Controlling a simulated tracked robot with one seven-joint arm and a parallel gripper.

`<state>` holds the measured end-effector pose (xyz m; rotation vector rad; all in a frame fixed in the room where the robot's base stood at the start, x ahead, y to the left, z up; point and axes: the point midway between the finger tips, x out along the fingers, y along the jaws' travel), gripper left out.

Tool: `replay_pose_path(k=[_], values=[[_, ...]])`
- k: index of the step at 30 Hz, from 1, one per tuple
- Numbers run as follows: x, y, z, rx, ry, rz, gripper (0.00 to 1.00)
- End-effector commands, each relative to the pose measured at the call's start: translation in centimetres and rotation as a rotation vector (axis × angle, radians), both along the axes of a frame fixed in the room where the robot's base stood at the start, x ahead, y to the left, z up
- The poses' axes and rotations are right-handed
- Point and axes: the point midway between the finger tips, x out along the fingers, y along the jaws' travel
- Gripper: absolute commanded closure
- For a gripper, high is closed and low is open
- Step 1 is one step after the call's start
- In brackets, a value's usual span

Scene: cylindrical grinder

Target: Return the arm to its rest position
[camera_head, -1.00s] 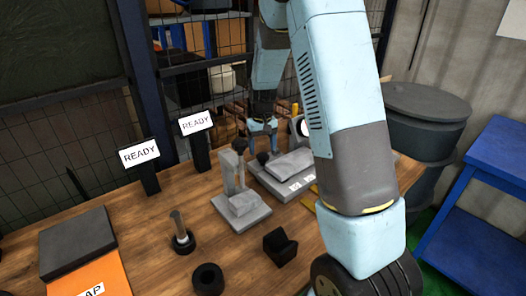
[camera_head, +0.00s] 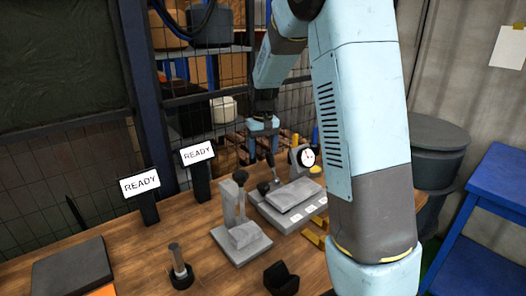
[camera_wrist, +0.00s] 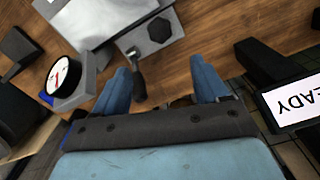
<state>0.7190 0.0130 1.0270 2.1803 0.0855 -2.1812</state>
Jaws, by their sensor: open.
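My gripper (camera_head: 262,127) is raised above the back of the wooden bench in the head view, behind the grey grinder model. In the wrist view its two blue fingers (camera_wrist: 164,84) stand well apart, with nothing held between them. A dark crank handle (camera_wrist: 138,75) shows below the fingers, closer to the left one. My arm spans the right half of the head view, bent, and hides part of the bench. The grinder (camera_head: 288,198) sits on the bench with a round dial gauge (camera_head: 307,157) beside it, also seen in the wrist view (camera_wrist: 64,76).
A grey stand (camera_head: 240,235) is left of the grinder. Two READY signs (camera_head: 140,183) (camera_head: 197,153) stand at the bench's back left. A black block (camera_head: 281,279) and a ring with a pin (camera_head: 180,268) are in front. A blue table (camera_head: 500,180) stands right. A mesh fence runs behind.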

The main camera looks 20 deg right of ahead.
Motion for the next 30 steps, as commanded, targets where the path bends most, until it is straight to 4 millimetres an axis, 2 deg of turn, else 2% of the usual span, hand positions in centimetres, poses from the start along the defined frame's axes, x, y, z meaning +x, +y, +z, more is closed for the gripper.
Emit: replay_pose_path(k=[5, 11, 21, 30], values=[[-0.4, 0.0, 0.5, 0.003, -0.008, -0.002, 0.26], [-3.1, -0.4, 3.9, 0.017, -0.056, -0.012, 0.26], [-10.7, -0.9, 10.1, 0.041, -0.169, -0.029, 0.26], [-17.7, -1.2, 13.6, 0.048, -0.270, -0.044, 0.26]])
